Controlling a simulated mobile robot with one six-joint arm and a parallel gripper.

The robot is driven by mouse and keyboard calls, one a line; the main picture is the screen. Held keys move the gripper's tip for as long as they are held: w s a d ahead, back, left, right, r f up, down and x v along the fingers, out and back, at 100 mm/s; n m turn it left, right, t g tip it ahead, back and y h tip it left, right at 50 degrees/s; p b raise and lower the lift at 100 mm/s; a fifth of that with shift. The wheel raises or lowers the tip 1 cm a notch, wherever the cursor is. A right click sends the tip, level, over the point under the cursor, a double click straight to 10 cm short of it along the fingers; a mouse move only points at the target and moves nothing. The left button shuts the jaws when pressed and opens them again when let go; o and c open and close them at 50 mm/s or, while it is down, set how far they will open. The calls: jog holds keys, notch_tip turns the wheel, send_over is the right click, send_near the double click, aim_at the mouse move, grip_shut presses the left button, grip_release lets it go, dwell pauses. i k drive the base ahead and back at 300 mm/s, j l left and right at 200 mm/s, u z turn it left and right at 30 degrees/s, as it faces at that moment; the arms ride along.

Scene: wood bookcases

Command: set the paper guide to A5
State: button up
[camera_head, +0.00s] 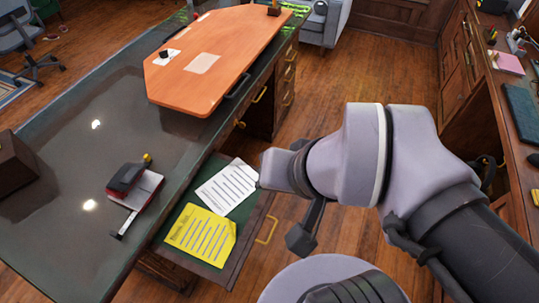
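A hole punch (128,178) with a dark top and a red-and-white base stands on the dark desktop at the left. A thin pale bar, which looks like its paper guide (129,218), sticks out from the base toward the front and ends in a dark tip. Any size marks on the guide are too small to read. My gripper (300,240) hangs in front of the desk, to the right of the punch and well apart from it. Only a dark part of it shows below my wrist, so its fingers and opening are unclear.
An open drawer (225,262) below the desk edge holds a white sheet (227,187) and a yellow sheet (200,235). An orange board (235,45) lies farther back on the desk. A dark brown box (14,165) stands at the left. Another desk lines the right.

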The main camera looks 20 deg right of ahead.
aim_at(119, 237)
jog(key=u, duration=1.6)
